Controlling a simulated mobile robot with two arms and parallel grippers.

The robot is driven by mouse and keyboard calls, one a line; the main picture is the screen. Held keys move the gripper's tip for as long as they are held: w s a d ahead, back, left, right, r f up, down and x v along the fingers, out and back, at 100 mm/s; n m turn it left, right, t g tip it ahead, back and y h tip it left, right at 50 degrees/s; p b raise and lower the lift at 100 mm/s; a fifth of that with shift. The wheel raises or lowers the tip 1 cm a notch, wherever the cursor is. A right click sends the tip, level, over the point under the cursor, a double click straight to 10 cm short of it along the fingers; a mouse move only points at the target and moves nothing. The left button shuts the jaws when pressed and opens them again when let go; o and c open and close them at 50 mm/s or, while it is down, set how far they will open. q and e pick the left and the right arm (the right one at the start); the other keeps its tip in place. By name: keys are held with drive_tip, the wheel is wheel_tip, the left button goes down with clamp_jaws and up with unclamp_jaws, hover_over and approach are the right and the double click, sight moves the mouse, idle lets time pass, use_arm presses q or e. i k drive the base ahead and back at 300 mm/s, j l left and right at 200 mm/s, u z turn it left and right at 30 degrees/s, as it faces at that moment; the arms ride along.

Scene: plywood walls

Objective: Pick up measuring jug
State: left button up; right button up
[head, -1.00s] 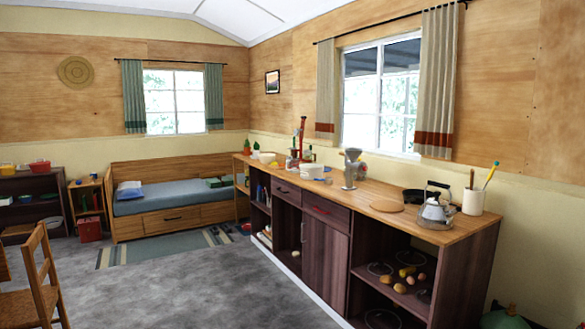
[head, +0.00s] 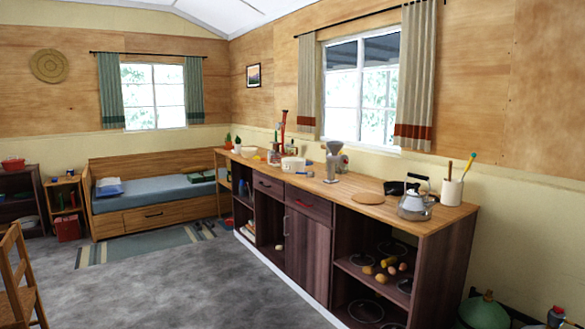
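I cannot pick out a measuring jug for certain in the head view. Small items crowd the far part of the long wooden counter (head: 345,186), too small to tell apart. A grey upright vessel or appliance (head: 331,162) stands mid-counter; I cannot tell what it is. A white pot (head: 293,165) stands farther back beside a tall red item (head: 283,128). A metal kettle (head: 414,206) stands at the near end beside a white crock (head: 452,191) of utensils. Neither of my grippers is in view.
Grey floor (head: 190,285) is open in front of the counter. A wooden chair (head: 20,275) stands at left. A bed (head: 150,197) and striped rug (head: 140,247) are at the back. A green rounded container (head: 485,310) sits beyond the counter's near end.

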sight(275, 156)
drive_tip(key=i+u, duration=0.35)
drive_tip(key=i, duration=1.8)
drive_tip(key=i+u, duration=0.25)
drive_tip(key=i, duration=1.85)
